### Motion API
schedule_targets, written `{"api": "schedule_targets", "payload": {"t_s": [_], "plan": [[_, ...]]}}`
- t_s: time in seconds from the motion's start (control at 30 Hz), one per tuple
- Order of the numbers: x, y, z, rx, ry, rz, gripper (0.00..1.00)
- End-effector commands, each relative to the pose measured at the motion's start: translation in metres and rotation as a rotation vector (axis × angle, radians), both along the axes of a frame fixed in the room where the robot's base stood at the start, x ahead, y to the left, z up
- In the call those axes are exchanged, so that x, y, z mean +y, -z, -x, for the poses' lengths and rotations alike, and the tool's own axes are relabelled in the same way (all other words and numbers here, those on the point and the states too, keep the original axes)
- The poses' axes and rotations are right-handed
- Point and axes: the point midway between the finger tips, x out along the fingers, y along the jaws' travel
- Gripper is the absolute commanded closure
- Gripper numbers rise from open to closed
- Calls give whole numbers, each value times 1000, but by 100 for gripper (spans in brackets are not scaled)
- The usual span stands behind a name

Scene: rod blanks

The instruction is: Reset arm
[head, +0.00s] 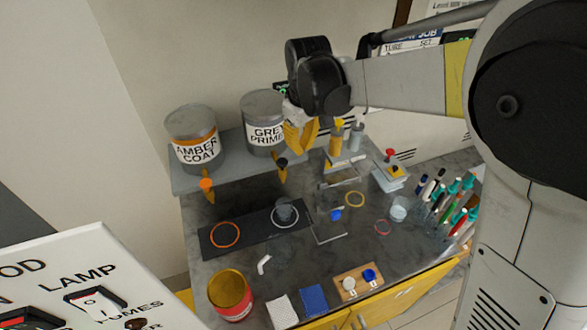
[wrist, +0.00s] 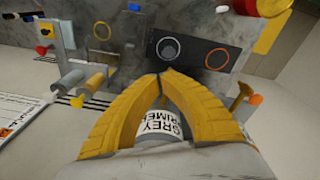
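My arm reaches in from the right in the head view, with its wrist above the bench.
The AMBER COAT can (head: 194,135) stands left on the raised shelf. Yellow and grey cylinders (head: 337,138) stand close right of my gripper. Pens (head: 448,205) crowd the bench's right end. A red-labelled tin (head: 230,294) and a blue pad (head: 313,299) are at the front.

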Motion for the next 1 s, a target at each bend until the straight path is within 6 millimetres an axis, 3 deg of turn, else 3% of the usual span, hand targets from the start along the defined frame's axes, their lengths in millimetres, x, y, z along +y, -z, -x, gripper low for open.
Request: {"api": "schedule_targets", "payload": {"t_s": [0.1,0.27,0.5,0.8,1.0], "plan": [[-44,-4,20,-65,117,-35,100],[-95,-8,53,-156,272,-87,100],[-161,15,114,-293,499,-164,100],[-212,70,178,-445,731,-249,100],[-222,85,192,-484,789,-272,100]]}}
